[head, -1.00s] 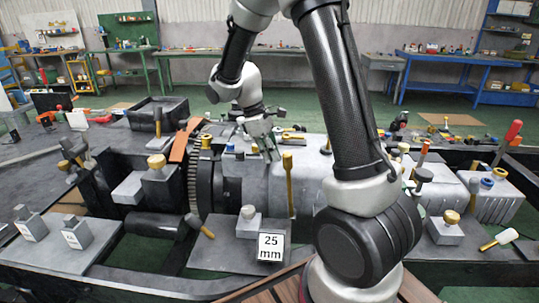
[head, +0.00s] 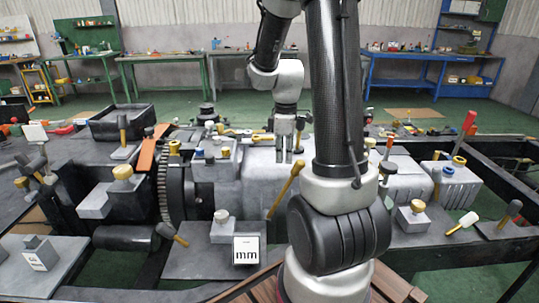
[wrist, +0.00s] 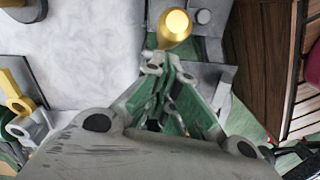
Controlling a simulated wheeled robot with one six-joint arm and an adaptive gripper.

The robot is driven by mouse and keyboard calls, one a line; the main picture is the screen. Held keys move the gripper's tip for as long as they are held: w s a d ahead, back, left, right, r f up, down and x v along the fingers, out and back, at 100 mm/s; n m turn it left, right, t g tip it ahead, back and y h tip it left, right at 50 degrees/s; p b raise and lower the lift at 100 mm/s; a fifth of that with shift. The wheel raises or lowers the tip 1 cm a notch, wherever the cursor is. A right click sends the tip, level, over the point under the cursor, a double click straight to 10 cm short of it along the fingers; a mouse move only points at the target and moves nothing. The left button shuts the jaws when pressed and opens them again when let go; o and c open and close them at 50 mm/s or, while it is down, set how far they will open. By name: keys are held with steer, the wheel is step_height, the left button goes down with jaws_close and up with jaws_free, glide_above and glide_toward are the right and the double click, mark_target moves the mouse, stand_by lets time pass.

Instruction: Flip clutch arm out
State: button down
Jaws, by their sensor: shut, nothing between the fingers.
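A brass lever (head: 285,190), which I take for the clutch arm, stands against the front of the grey gearbox housing (head: 235,195). It is tilted, with its top end leaning right. My gripper (head: 289,158) points down over the housing, close to the lever's top end. In the wrist view my gripper (wrist: 166,68) has its fingers together with nothing between them. A round brass knob (wrist: 174,26) shows just beyond the fingertips there, probably the lever's end. I cannot tell whether the fingers touch it.
A dark toothed wheel (head: 170,185) is left of the housing. A small block with a pale knob (head: 222,228) and a card marked mm (head: 247,250) sit in front. Other brass-knobbed blocks (head: 417,215) stand at right. Hand tools (head: 250,137) lie behind.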

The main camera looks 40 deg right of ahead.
steer(key=shift+s+d+f, duration=0.3)
steer(key=shift+s+d, duration=0.3)
steer(key=shift+d, duration=0.05)
steer(key=shift+s, duration=0.1)
steer(key=w+a+r, duration=0.1)
steer(key=w+r, duration=0.2)
steer(key=r, duration=0.9)
steer(key=shift+f, duration=0.1)
